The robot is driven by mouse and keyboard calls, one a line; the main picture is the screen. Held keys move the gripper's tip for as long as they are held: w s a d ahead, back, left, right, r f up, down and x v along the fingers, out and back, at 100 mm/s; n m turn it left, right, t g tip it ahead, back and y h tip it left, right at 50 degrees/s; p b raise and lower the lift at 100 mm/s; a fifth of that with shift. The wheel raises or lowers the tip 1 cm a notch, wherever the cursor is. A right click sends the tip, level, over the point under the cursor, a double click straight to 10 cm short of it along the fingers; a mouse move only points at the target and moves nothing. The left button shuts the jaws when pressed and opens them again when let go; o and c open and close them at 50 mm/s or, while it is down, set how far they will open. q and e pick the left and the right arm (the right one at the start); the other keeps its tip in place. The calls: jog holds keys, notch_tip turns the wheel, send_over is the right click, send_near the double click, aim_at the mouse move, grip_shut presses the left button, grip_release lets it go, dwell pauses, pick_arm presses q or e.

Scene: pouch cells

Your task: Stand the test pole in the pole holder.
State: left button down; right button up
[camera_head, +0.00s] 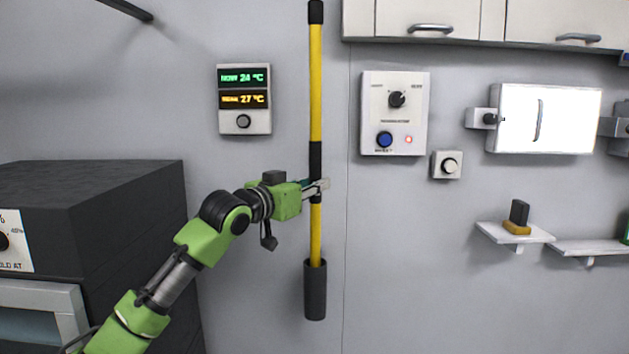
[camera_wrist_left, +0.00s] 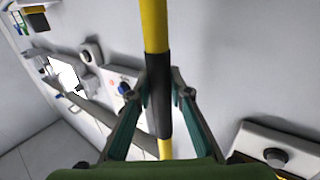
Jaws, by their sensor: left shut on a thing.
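The test pole (camera_head: 316,90) is a long yellow rod with a black top end and a black grip band at its middle. It stands upright near the grey wall, and its lower end is inside the dark cylindrical pole holder (camera_head: 315,290). The pole's bottom tip is hidden in the holder. My left gripper (camera_head: 320,187) is shut on the pole at the black band. In the left wrist view the gripper's fingers (camera_wrist_left: 160,95) lie on both sides of the band of the pole (camera_wrist_left: 154,28). My right gripper is not in view.
A temperature display (camera_head: 244,99) is on the wall left of the pole, and a control panel with a knob (camera_head: 395,113) is right of it. A dark cabinet (camera_head: 90,210) stands at lower left. Small shelves (camera_head: 515,233) are at right. Wall cupboards (camera_head: 490,20) hang above.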

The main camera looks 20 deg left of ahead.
pick_arm(q)
jog(key=shift+f+b, duration=1.4)
jog(key=shift+f, duration=1.85)
jog(key=c, duration=1.8)
grip_release()
jog(key=shift+f, duration=0.1)
jog(key=shift+s, duration=0.1)
send_near(312, 214)
jog(key=shift+s+a+r, duration=0.1)
jog(key=shift+s+r, duration=0.15)
jog(key=shift+s, duration=0.35)
